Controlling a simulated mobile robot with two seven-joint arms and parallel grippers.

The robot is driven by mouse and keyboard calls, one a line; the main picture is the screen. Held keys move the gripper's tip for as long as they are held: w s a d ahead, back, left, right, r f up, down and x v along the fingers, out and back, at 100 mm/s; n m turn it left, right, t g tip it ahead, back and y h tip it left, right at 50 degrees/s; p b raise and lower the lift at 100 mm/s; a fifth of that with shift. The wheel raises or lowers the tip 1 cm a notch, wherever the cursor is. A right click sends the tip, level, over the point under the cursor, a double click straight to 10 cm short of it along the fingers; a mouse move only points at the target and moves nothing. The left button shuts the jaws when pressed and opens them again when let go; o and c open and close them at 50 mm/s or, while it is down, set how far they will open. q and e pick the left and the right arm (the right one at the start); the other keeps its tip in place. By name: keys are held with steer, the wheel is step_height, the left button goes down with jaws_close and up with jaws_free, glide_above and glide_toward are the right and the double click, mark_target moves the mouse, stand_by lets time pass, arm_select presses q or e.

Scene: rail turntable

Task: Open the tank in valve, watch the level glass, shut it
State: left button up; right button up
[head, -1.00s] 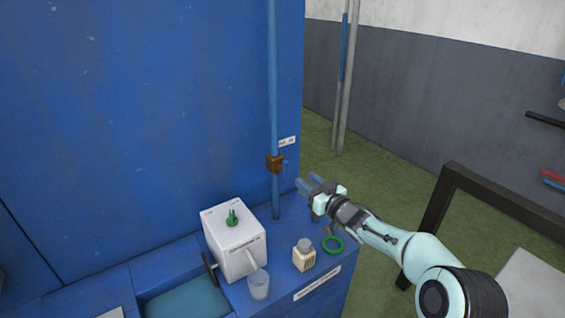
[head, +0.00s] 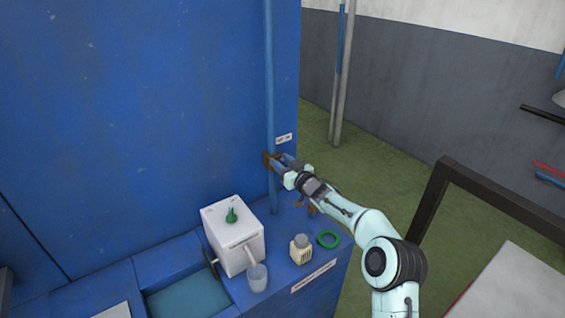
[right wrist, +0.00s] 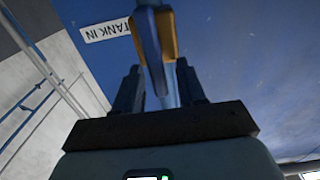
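The tank in valve is a brown body (head: 267,160) on a blue upright pipe (head: 269,90). Its blue lever (right wrist: 150,45) shows in the right wrist view, in front of the brass-coloured body (right wrist: 167,35). The "TANK IN" label (right wrist: 105,30) is beside it, and also shows small in the head view (head: 284,138). My right gripper (head: 277,163) is at the valve and hides part of it. In the right wrist view its fingers (right wrist: 159,85) are apart, with the lever in line with the gap; contact cannot be told. I cannot make out the level glass. My left gripper is out of view.
On the blue ledge (head: 330,262) stand a white box (head: 236,245) with a green knob (head: 231,215), a clear cup (head: 257,278), a cream bottle (head: 300,249) and a green ring (head: 328,240). A dark frame (head: 428,215) stands at the right.

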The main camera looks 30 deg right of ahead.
jaws_close()
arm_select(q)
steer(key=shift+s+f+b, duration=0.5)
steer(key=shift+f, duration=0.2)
arm_select(e)
steer(key=n, duration=0.3)
steer(key=shift+a+f+n, duration=0.1)
steer(key=shift+a+n, duration=0.2)
steer(key=shift+a, duration=0.1)
jaws_free()
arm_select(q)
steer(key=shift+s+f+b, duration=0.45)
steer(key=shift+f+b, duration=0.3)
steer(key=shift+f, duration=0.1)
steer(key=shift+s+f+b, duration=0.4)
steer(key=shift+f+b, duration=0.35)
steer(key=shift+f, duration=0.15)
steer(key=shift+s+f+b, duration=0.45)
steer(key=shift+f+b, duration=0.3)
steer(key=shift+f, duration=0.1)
arm_select(e)
steer(key=s+d, duration=0.1)
steer(key=s, duration=1.2)
steer(key=shift+s, duration=0.2)
